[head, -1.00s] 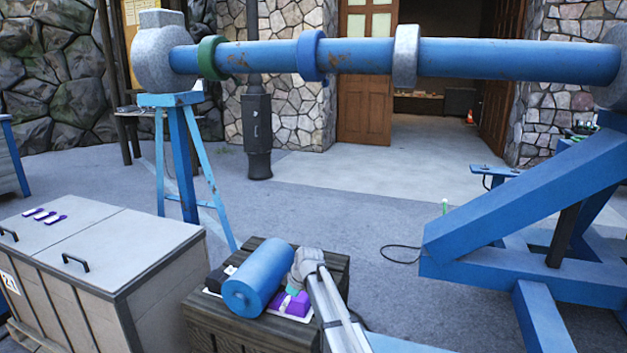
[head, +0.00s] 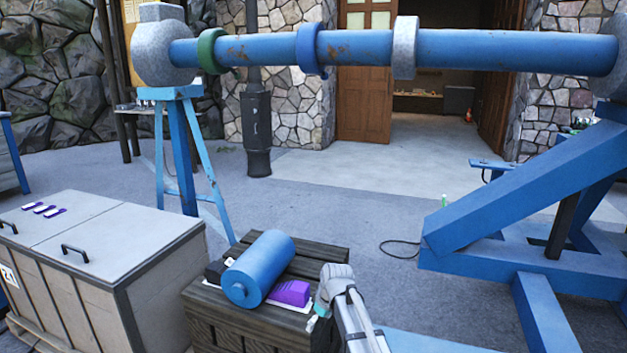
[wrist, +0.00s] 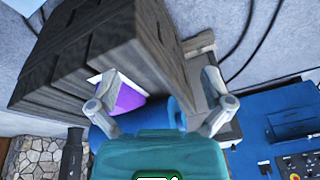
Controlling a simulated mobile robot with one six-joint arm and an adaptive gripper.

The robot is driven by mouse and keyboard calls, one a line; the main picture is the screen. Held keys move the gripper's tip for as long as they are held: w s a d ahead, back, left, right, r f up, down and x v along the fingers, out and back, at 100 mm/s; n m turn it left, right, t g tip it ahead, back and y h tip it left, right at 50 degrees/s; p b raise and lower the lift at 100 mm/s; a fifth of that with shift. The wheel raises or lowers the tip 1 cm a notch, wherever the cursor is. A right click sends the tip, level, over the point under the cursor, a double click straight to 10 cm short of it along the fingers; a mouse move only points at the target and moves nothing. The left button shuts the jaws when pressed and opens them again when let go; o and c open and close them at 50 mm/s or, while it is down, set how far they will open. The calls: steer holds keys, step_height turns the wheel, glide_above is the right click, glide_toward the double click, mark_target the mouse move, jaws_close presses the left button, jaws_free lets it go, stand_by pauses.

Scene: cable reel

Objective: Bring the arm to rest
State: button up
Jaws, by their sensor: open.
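My arm shows at the lower middle of the head view, beside the right front of a dark wooden crate (head: 215,312). My gripper (wrist: 158,104) shows in the wrist view with its two grey fingers spread wide. Nothing is held between them. In the head view the gripper is mostly hidden behind my wrist and the frame's bottom. A blue cylinder (head: 258,268) lies on the crate beside a purple block (head: 291,292), apart from my arm. The purple block also shows beyond the fingers in the wrist view (wrist: 129,97).
A grey lidded chest (head: 140,240) stands left of the crate. A long blue bar (head: 450,57) with rings spans the scene on a blue trestle (head: 180,150) and a heavy blue frame (head: 520,190). A dark cable (head: 400,243) lies on the open paving.

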steer(key=s+d+f+m+h+b, duration=0.1)
steer(key=s+d+f+m+b, duration=0.15)
steer(key=s+d, duration=0.35)
steer(key=s+d+f+m+g+h+b, duration=0.1)
steer(key=s+d+f+m+b, duration=0.1)
steer(key=s+d+m, duration=0.35)
steer(key=s+d+f+m+h+b, duration=0.1)
steer(key=s+d+f+m+b, duration=0.2)
steer(key=s, duration=0.5)
step_height(320, 180, up, 28)
steer(key=d+n+p, duration=0.1)
steer(key=p, duration=2.8)
steer(key=shift+w+n, duration=0.15)
steer(key=shift+n, duration=0.15)
